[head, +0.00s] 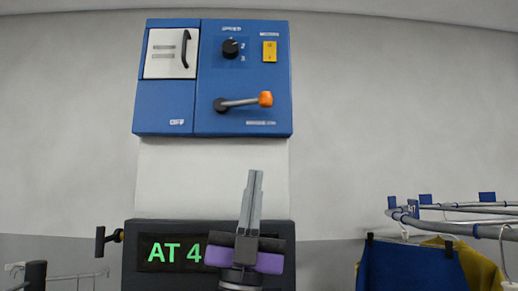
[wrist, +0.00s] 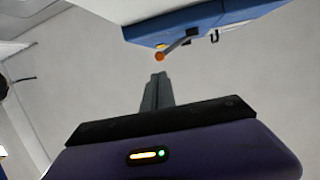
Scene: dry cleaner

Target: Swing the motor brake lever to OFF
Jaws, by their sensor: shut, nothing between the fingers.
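The motor brake lever (head: 243,102) is a grey arm with an orange knob (head: 265,99) on the lower front of the blue control box (head: 165,104). It points right, nearly level, from a black pivot at its left end. An "OFF" label is at the box's lower left. In the wrist view the orange knob (wrist: 159,57) and lever (wrist: 178,44) show just beyond my fingertips. My gripper (head: 255,173) is shut and empty, pointing up, below the box and apart from the lever. It also shows in the wrist view (wrist: 158,75).
The box also carries a black rotary knob (head: 230,48), a yellow switch (head: 269,51) and a white door (head: 166,55) with a black handle. A dark display (head: 150,258) reads "AT 4". A rail (head: 450,222) with hung clothes is at right.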

